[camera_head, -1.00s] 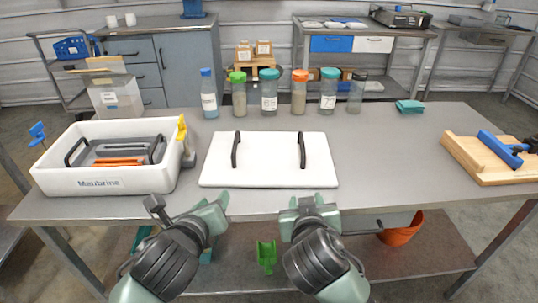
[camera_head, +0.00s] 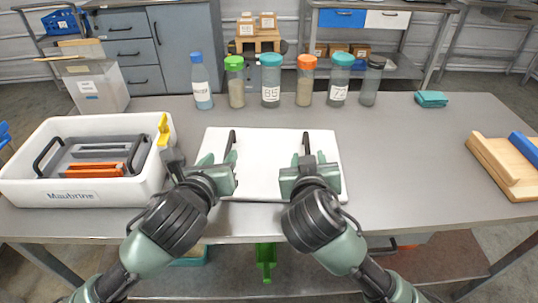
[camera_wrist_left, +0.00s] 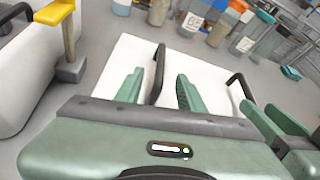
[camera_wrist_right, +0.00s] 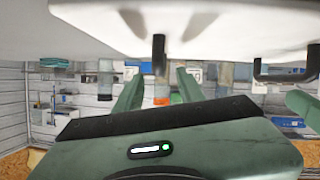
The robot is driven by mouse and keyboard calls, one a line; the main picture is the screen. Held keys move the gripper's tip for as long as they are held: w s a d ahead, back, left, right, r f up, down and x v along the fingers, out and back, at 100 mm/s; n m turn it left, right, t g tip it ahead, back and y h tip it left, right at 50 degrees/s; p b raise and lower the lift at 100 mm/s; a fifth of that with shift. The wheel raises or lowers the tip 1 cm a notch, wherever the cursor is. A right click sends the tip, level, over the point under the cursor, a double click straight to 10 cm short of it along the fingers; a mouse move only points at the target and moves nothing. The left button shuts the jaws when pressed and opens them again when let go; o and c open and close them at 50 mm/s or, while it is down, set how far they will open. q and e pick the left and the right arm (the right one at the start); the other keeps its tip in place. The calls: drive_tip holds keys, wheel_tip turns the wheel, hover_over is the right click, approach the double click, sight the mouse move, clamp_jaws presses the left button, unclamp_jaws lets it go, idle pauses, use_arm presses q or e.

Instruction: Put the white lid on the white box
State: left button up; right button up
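The white lid (camera_head: 268,150) lies flat on the grey table, with two black upright handles, the left handle (camera_head: 231,141) and the right handle (camera_head: 306,141). The white box (camera_head: 112,190), labelled "Maubrine", stands open to its left, with grey and orange parts inside. My left gripper (camera_head: 226,162) is open at the left handle; the left wrist view shows that handle (camera_wrist_left: 158,75) between the spread fingers. My right gripper (camera_head: 305,164) is open at the right handle; the right wrist view shows that handle (camera_wrist_right: 158,52) between its fingers. Neither gripper visibly pinches a handle.
Several lidded bottles (camera_head: 271,82) stand in a row behind the lid. A yellow-handled tool (camera_head: 164,132) is at the box's right edge. A teal cloth (camera_head: 431,98) and a wooden board (camera_head: 500,163) are at right. The table between lid and board is clear.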

sight(227, 150)
use_arm(q)
drive_tip(key=shift+s, duration=0.1)
use_arm(e)
drive_tip(key=shift+s, duration=0.1)
